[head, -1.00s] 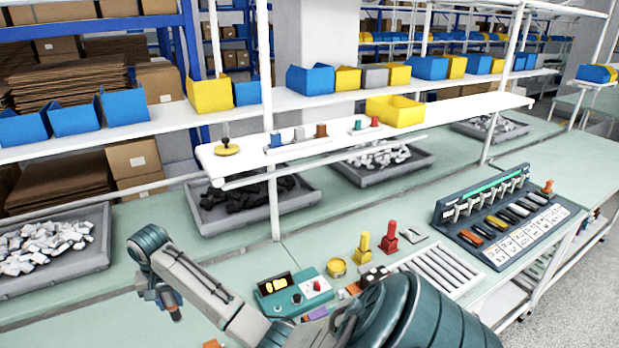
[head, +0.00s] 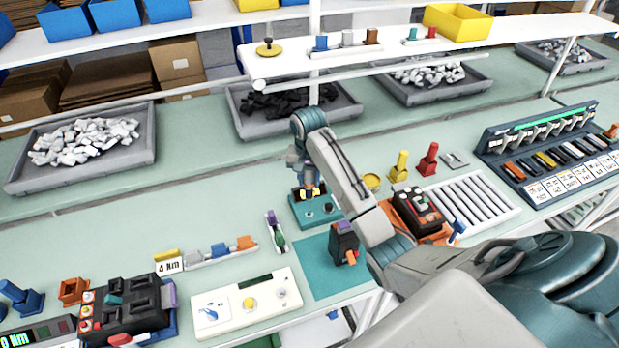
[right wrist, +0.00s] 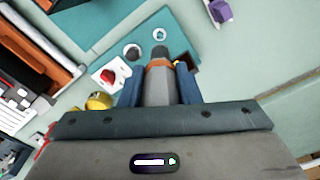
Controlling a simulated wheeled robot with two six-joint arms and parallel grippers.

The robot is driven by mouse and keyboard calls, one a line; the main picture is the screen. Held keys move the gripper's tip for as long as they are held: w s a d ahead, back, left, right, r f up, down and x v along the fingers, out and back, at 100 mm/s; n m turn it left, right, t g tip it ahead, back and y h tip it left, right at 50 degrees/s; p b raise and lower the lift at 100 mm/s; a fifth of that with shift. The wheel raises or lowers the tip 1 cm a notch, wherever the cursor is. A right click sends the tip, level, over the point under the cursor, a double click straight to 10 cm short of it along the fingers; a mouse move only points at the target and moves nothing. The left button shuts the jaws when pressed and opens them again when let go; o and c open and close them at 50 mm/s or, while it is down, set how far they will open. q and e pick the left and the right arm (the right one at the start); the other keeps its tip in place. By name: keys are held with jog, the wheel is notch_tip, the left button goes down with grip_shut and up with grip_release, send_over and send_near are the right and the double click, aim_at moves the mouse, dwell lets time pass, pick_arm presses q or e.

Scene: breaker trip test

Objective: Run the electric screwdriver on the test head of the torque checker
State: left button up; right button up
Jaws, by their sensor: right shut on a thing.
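My right gripper (head: 306,184) is shut on a grey cylindrical tool with an orange ring, probably the electric screwdriver (right wrist: 159,85), held between the blue fingers in the right wrist view. Its dark end points down over a teal box (head: 318,211) with knobs. That box also shows in the right wrist view (right wrist: 182,40), with a red knob on a white patch. I cannot tell whether the tool touches it. At the bottom left, a dark unit with a green "Nm" display (head: 38,333), likely the torque checker, is cut by the picture edge; its test head is not clearly seen. My left gripper is not in view.
A black breaker-like block (head: 345,239) stands on a teal mat (head: 320,270). Left of it are a white panel with knobs (head: 240,307) and a black fixture (head: 128,308). Open bench lies at the middle left.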

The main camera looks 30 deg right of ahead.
aim_at(309, 198)
jog(key=shift+f, duration=3.3)
jog(key=shift+s+f, duration=0.1)
jog(key=shift+f, duration=0.65)
dwell(0.6)
jog(key=shift+r, duration=3.1)
